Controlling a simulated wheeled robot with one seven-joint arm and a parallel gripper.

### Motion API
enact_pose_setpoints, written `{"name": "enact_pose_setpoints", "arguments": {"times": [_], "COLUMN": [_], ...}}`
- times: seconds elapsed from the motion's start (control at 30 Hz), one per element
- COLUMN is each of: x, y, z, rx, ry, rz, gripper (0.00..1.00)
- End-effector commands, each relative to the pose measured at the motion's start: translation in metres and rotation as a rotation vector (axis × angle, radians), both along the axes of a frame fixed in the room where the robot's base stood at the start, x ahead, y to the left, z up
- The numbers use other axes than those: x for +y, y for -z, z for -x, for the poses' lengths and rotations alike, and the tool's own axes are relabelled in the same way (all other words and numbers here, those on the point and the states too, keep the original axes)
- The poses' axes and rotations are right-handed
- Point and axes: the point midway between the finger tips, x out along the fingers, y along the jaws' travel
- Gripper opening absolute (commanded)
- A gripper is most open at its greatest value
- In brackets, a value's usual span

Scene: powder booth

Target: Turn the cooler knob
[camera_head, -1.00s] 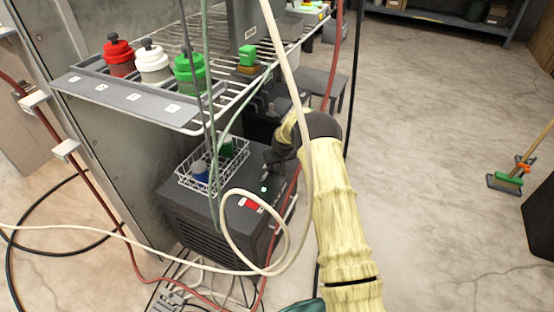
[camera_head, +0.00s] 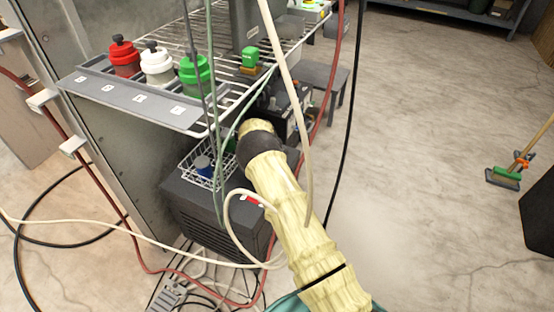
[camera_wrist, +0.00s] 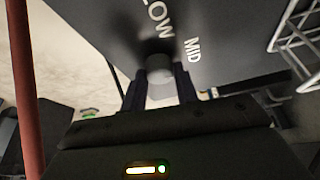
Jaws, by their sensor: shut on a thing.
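The cooler (camera_head: 192,212) is a dark grey box under the wire shelf in the head view. Its panel (camera_wrist: 225,30) fills the top of the wrist view, with white LOW and MID lettering. The knob (camera_wrist: 160,70) is a small grey round piece below the lettering. My gripper (camera_wrist: 161,88) is shut on the knob, with one dark finger on each side of it. A shadow lies around the knob, and I cannot tell which mark it points to. In the head view my arm hides the knob and my gripper.
A wire basket (camera_head: 185,172) with a blue item (camera_head: 203,165) sits on the cooler. A cream hose (camera_head: 232,215) loops in front of it. The shelf (camera_head: 135,110) above carries red, white and green capped jars.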

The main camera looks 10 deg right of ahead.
Motion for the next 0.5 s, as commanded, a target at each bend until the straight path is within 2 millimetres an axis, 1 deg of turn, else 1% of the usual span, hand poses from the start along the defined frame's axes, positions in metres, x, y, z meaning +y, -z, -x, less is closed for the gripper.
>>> {"name": "enact_pose_setpoints", "arguments": {"times": [0.07,0.5], "x": [0.0000,0.0005], "y": [0.0028,0.0049], "z": [-0.0013,-0.0038], "rx": [-0.002,-0.003], "ry": [0.069,0.485], "rz": [0.004,0.002], "gripper": [0.07,0.07]}}
